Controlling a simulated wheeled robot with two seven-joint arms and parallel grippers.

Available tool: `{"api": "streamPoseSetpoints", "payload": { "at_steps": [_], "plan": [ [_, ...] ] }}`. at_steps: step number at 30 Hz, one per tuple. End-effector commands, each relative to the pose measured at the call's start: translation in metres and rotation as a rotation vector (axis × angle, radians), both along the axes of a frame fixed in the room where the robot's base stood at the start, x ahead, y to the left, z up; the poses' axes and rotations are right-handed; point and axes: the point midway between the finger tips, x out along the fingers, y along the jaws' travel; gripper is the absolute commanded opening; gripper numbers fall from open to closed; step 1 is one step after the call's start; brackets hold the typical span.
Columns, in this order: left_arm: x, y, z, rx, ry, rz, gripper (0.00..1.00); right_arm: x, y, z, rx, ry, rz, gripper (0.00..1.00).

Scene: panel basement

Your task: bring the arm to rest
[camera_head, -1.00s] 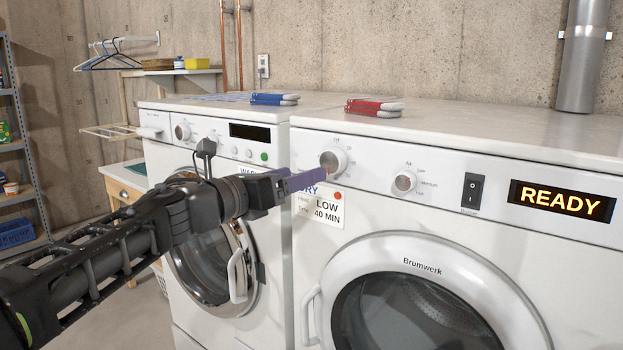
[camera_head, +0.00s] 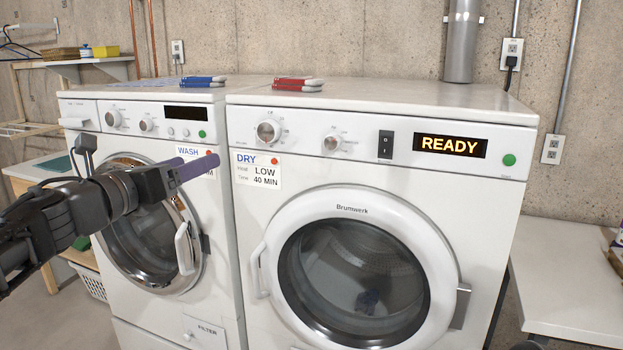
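My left gripper (camera_head: 196,168) comes in from the left, its purple fingers pointing right in front of the washer's upper front, near the WASH label. It touches nothing that I can make out and seems to hold nothing. The fingers overlap from this side, so the gap between them is unclear. The dryer (camera_head: 480,185) stands to its right with its round door closed. Its display (camera_head: 449,146) reads READY. The large dryer dial (camera_head: 268,131) is clear of the gripper. My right gripper is out of view.
The washer (camera_head: 215,270) stands left of the dryer, partly behind my arm. Blue (camera_head: 203,80) and red (camera_head: 297,84) handled items lie on top of the machines. A white bench (camera_head: 570,280) is at right. Space before the dryer is free.

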Motion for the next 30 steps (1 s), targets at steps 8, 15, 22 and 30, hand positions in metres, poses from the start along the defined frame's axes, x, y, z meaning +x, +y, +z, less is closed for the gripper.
{"api": "streamPoseSetpoints", "payload": {
  "at_steps": [8,15,22,30],
  "plan": [
    [0.001,0.001,0.003,-0.227,0.088,0.006,0.71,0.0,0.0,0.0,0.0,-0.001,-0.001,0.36],
    [0.008,-0.01,-0.019,-0.665,0.28,-0.003,0.71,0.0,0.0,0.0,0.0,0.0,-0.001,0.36],
    [0.033,-0.035,-0.113,-1.236,0.641,0.054,0.71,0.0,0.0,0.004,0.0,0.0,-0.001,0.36],
    [0.027,-0.07,-0.318,-2.025,1.146,0.431,0.71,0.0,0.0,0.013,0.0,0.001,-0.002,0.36]
  ]
}}
